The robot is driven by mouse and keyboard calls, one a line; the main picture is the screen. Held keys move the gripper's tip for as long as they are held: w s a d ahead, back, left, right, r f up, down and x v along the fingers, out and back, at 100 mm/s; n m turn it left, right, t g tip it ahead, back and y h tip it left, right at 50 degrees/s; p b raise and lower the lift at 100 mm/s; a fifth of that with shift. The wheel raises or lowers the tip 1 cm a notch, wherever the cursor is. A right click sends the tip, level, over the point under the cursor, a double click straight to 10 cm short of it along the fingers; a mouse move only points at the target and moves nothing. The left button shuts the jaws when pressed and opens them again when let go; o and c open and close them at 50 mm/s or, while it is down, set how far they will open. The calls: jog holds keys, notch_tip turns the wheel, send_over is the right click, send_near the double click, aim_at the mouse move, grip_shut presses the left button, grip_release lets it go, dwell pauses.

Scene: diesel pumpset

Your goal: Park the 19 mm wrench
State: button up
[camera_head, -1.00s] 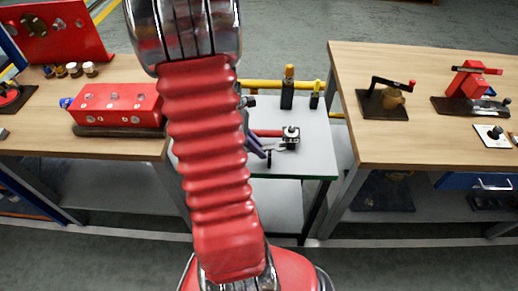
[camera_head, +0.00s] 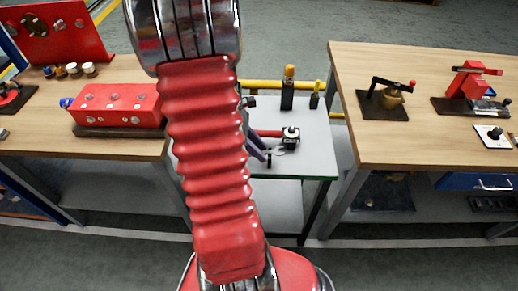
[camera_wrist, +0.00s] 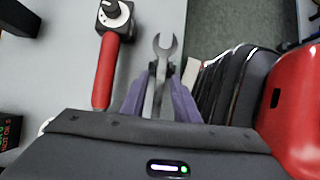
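The wrench (camera_wrist: 164,48) is a grey open-ended spanner. In the wrist view its open jaw points away from me and its shank runs back between my fingers. My gripper (camera_wrist: 160,70) has purple fingers that converge closely on the shank, and it looks shut on the wrench. The rest of the wrench is hidden behind the fingers and gripper body. In the head view my gripper (camera_head: 264,156) is over the grey-topped cart (camera_head: 315,165), partly hidden by my arm. I cannot tell whether the wrench touches the top. No size marking is readable.
A red-handled tool with a square dark head (camera_head: 290,138) lies beside my gripper; its red handle (camera_wrist: 106,72) is close on the left in the wrist view. Black posts (camera_head: 288,92) stand at the cart's back. Wooden benches with red fixtures (camera_head: 118,104) flank the cart.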

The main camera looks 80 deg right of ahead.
jog(key=shift+s+a, duration=0.15)
jog(key=v, duration=1.4)
jog(key=shift+f, duration=0.15)
jog(key=w+a+r+m+t, duration=0.25)
jog(key=w+a, duration=0.35)
jog(key=a, duration=0.3)
jog(key=w+a+r+m+t, duration=0.1)
jog(key=w+a+m+t, duration=0.4)
jog(key=a, duration=0.5)
jog(key=w+a+r+n+t, duration=0.1)
jog(key=a+r, duration=0.1)
jog(key=a, duration=0.4)
jog(key=w+a+r+n+t+y, duration=0.1)
jog(key=a+r+n+t, duration=0.1)
jog(key=a, duration=0.5)
jog(key=a+r+n+t, duration=0.1)
jog(key=a+r+n, duration=0.1)
jog(key=a, duration=0.4)
jog(key=shift+w+a+r, duration=0.25)
jog(key=shift+w+r, duration=0.15)
jog(key=shift+r, duration=0.45)
